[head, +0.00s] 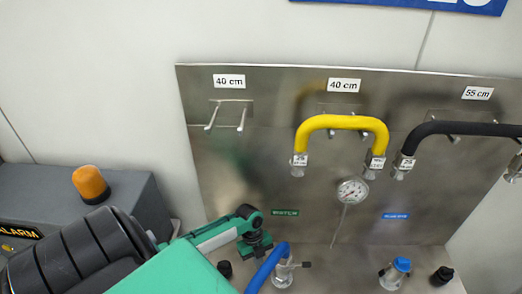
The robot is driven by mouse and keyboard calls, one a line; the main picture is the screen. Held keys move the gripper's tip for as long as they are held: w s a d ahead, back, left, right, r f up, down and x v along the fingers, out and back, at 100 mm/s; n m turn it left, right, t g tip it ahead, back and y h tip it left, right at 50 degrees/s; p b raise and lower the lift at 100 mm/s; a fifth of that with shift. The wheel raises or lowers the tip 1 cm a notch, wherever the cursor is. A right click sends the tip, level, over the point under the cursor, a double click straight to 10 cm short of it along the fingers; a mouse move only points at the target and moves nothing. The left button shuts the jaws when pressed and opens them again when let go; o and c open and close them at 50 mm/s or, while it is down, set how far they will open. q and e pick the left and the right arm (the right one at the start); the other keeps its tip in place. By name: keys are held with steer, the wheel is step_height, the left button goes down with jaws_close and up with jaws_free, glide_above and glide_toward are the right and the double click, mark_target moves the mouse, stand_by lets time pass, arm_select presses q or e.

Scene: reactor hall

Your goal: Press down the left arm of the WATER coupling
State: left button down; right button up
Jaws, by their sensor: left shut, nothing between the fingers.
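The green label (285,212), probably WATER but too blurred to read surely, is on the steel panel. Below it stands a metal coupling (284,274) with a blue hose (264,270) at it. A dark-tipped arm (304,265) sticks out on the coupling's right side. Its left arm is not visible, perhaps hidden by the hose or my gripper. My left gripper (258,248) is shut and empty, just up and left of the coupling; whether it touches anything I cannot tell. My right gripper is not in view.
A yellow hose (343,122) and a black hose (464,128) hang on the panel (250,160). A dial gauge (352,191) is at its middle. A blue-capped coupling (395,273) and black cap (441,276) stand right. An orange beacon (90,184) is left.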

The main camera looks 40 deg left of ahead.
arm_select(q)
steer(key=shift+r, duration=3)
